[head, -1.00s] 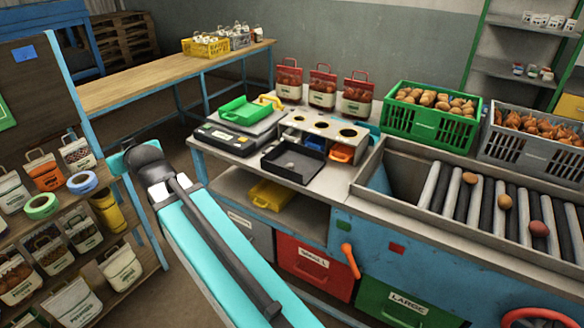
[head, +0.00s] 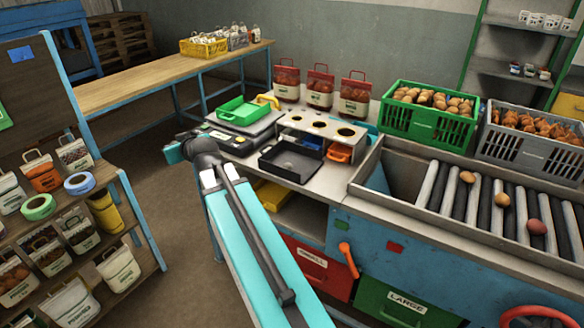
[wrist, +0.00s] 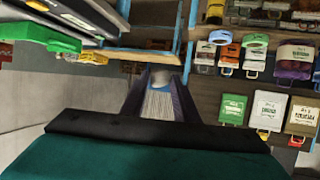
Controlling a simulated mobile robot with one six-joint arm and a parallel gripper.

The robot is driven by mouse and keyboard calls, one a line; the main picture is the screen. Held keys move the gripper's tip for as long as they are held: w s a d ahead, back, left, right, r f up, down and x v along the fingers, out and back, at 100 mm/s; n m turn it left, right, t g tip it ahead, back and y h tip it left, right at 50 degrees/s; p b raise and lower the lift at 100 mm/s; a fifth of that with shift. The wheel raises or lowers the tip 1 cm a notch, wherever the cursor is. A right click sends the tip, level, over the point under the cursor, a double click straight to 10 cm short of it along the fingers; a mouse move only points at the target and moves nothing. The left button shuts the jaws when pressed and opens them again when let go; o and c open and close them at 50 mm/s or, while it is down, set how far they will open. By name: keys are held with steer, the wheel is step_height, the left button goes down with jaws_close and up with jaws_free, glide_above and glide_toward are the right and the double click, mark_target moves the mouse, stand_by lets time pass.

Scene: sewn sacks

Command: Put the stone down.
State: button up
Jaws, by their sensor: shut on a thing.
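In the wrist view my gripper (wrist: 160,86) points away from the camera, its two dark fingers close together. A small pale, bluish-grey rounded thing, which I take to be the stone (wrist: 161,76), shows between the fingertips; its details are too small to tell. In the head view my wrist hides the fingers and the stone. The teal end of my arm shows just left of the workbench, close to the scale (head: 224,139) with a green tray (head: 243,111) on it.
A black tray (head: 291,160) and a metal stand with round holes (head: 318,126) are on the bench. Red sacks (head: 320,88) stand behind. Green (head: 428,126) and grey crates sit right, above rollers. A shelf with sacks (head: 42,205) stands left; a wooden table (head: 160,75) behind has free room.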

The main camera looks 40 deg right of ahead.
steer(key=s+d+f, duration=0.2)
steer(key=s+d, duration=0.1)
steer(key=d, duration=0.8)
steer(key=s+d+f, duration=0.2)
steer(key=s+d, duration=0.1)
steer(key=d, duration=0.9)
steer(key=m+h+b, duration=0.1)
glide_above(300, 164)
steer(key=f, duration=0.2)
steer(key=shift+s+r, duration=0.1)
steer(key=shift+r, duration=0.05)
steer(key=shift+f+p, duration=0.9)
steer(key=shift+f, duration=2.2)
steer(key=shift+f, duration=0.1)
steer(key=shift+f+p, duration=0.55)
steer(key=shift+f, duration=1.25)
steer(key=shift+f, duration=0.1)
